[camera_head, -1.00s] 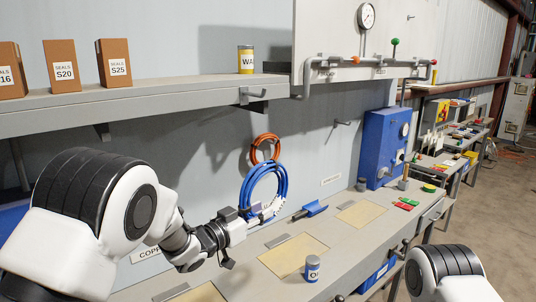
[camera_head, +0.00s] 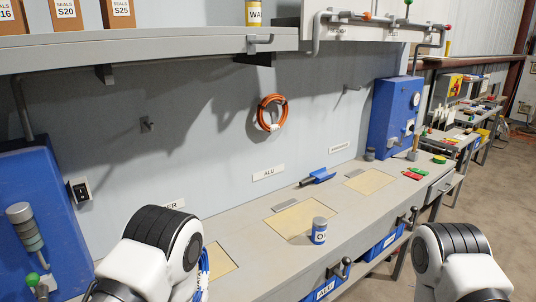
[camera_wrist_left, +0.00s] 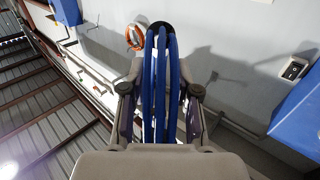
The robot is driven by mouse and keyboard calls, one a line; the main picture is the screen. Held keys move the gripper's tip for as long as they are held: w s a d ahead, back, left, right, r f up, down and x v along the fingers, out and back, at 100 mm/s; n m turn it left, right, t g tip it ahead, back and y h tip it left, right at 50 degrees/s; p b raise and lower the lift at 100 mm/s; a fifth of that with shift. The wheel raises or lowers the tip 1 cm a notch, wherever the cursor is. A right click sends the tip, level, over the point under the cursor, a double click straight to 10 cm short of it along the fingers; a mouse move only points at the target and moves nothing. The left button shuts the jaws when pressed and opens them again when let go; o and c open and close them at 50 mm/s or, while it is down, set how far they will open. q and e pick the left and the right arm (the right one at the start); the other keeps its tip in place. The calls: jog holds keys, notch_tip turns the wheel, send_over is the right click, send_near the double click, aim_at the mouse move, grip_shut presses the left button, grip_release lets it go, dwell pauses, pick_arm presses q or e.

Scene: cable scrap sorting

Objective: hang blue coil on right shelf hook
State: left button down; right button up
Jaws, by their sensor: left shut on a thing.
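The blue coil (camera_wrist_left: 160,75) is several loops of cable. In the left wrist view it stands between the fingers of my left gripper (camera_wrist_left: 158,92), which is shut on it. In the head view only a sliver of the blue coil (camera_head: 203,268) shows beside my left arm; that arm hides the gripper. A grey shelf hook (camera_head: 260,41) sticks out from the shelf's front edge near its right end, well above and apart from the coil. My right gripper is outside both views; only part of its arm shows at the lower right.
An orange coil (camera_head: 271,113) hangs on the wall below the shelf (camera_head: 150,51). Bare wall hooks (camera_head: 148,124) stick out nearby. A labelled can (camera_head: 319,231) and a blue-handled tool (camera_head: 317,177) are on the bench (camera_head: 260,253). A blue box (camera_head: 392,115) stands at the back right.

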pick_arm(q)
jog(key=w+d+f+m+h+p, duration=0.1)
jog(key=w+d+m+h, duration=0.3)
jog(key=w+d+h, duration=0.3)
jog(key=w+d+r+m+g+h+p, duration=0.35)
jog(key=w+d+r, duration=0.25)
jog(key=d+r, duration=0.35)
jog(key=w+d+r+m+g+h+p, duration=0.1)
jog(key=w+d+r+g+h+p, duration=0.1)
jog(key=r, duration=1.9)
jog(key=w+d+r+m+g+h+p, duration=0.1)
jog(key=r+p, duration=0.6)
jog(key=r, duration=1.4)
jog(key=w+d+m+g, duration=0.1)
jog(key=w+d, duration=0.1)
jog(key=d, duration=0.1)
jog(key=shift+r+h, duration=0.3)
jog(key=shift+h, duration=0.05)
jog(key=shift+w+f, duration=0.1)
